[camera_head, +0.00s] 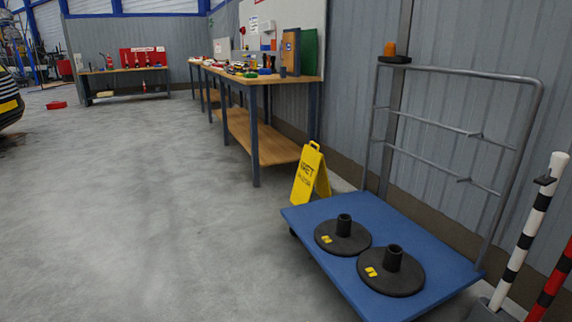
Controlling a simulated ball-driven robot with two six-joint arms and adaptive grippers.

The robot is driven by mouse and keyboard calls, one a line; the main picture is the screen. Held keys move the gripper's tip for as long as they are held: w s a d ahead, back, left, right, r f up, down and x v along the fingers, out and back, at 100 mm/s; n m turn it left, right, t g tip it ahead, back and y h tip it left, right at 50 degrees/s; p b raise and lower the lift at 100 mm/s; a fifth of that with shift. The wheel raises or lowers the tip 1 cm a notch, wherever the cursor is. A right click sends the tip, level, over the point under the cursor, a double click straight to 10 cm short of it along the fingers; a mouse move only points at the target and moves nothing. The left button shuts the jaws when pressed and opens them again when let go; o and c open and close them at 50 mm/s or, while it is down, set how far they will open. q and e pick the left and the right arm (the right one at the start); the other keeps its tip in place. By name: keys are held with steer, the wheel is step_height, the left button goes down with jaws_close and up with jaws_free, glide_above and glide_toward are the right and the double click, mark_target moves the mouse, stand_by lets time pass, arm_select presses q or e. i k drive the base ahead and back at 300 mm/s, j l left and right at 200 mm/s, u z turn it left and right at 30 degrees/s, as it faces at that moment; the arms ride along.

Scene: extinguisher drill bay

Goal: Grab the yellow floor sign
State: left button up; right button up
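The yellow floor sign (308,176) stands upright on the concrete floor, opened as an A-frame with black lettering on its front. It is right of centre in the head view, between the workbench and the blue cart. Its lower right part is close behind the cart's far left corner; I cannot tell whether they touch. Neither of my grippers shows in the head view.
A blue platform cart (305,222) with a grey rail carries two black round bases (342,236) (391,271). A wooden workbench (256,80) runs along the wall behind the sign. Striped posts (525,235) stand at right. The floor (140,210) at left and centre is clear.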

mark_target(310, 159)
steer(key=i+u, duration=0.4)
steer(key=i, duration=1.15)
